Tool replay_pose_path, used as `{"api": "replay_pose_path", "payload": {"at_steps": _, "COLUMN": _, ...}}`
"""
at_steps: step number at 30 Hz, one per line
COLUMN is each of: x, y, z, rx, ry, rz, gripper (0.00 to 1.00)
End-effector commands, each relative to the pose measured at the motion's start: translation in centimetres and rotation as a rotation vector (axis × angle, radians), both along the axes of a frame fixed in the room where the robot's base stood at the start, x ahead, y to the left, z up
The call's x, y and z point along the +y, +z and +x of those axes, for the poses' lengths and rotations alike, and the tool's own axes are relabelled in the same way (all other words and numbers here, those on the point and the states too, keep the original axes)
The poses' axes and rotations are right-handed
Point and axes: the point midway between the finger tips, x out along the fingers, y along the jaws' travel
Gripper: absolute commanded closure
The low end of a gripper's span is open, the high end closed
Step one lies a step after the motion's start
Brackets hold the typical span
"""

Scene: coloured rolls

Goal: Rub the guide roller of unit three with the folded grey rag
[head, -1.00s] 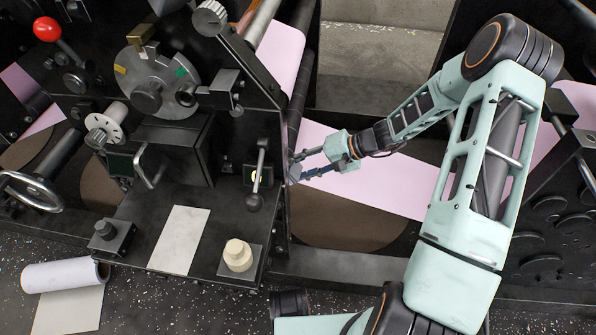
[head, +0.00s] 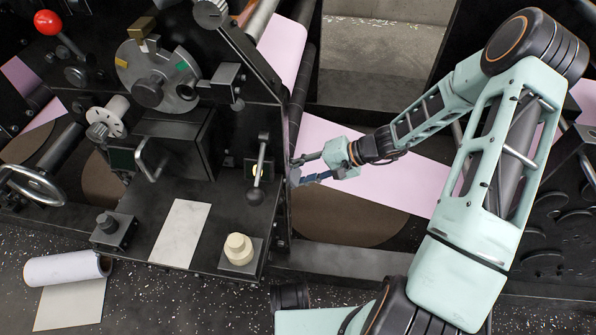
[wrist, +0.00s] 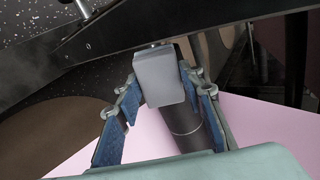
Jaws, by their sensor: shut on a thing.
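My gripper (head: 303,170) is shut on the folded grey rag (wrist: 160,78), a small grey block between the fingertips in the wrist view. In the head view the gripper reaches left to the right edge of the black machine panel, and the rag is mostly hidden there. A dark smooth roller (wrist: 188,125) runs just behind and below the rag in the wrist view, over the pink web. I take it for the guide roller; no unit number is legible. I cannot tell whether the rag touches it.
The black machine panel (head: 225,130) stands left of the gripper, with a ball-ended lever (head: 262,165) near its edge. The pink web (head: 390,180) stretches under my arm. A dark frame bar (wrist: 110,40) crosses close beyond the rag. A red-knobbed lever (head: 48,22) is far left.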

Motion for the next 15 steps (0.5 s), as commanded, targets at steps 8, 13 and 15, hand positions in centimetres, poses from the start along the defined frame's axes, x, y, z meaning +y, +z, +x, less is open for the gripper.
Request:
{"api": "replay_pose_path", "payload": {"at_steps": 8, "x": -1.0, "y": 1.5, "z": -1.0, "rx": 0.009, "ry": 0.013, "rz": 0.011, "gripper": 0.84}}
{"api": "replay_pose_path", "payload": {"at_steps": 13, "x": -2.5, "y": 2.5, "z": -1.1, "rx": 0.009, "ry": 0.010, "rz": 0.009, "gripper": 0.84}}
{"api": "replay_pose_path", "payload": {"at_steps": 15, "x": -3.1, "y": 2.9, "z": -1.1, "rx": 0.006, "ry": 0.008, "rz": 0.008, "gripper": 0.84}}
